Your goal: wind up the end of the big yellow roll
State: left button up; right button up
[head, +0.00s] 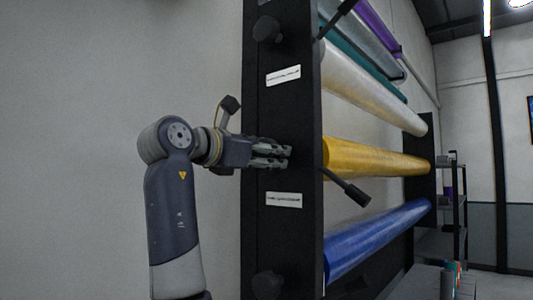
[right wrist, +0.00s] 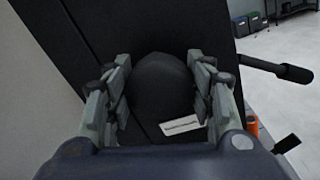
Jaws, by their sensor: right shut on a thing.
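The big yellow roll (head: 372,160) lies level in the black rack, between a white roll above and a blue roll below. Its film looks wound on, and no loose end is clear to see. My right gripper (head: 288,156) is at the rack's near end panel, level with the yellow roll. In the right wrist view its two fingers are shut on a round black knob (right wrist: 162,85), one on each side. In the head view the gripper hides that knob. My left gripper is not in view.
The black rack (head: 283,110) bears similar knobs above (head: 267,29) and below (head: 267,285). Crank handles stick out near the yellow roll (head: 345,187) and at the top (head: 338,18). The white roll (head: 370,90) and blue roll (head: 375,240) flank the yellow one. Bare wall lies left.

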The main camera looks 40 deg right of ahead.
jog(key=shift+r, duration=0.1)
jog(key=o, duration=1.1)
jog(key=a, duration=0.4)
jog(key=s+a, duration=0.1)
jog(key=a, duration=0.7)
jog(key=shift+s, duration=0.3)
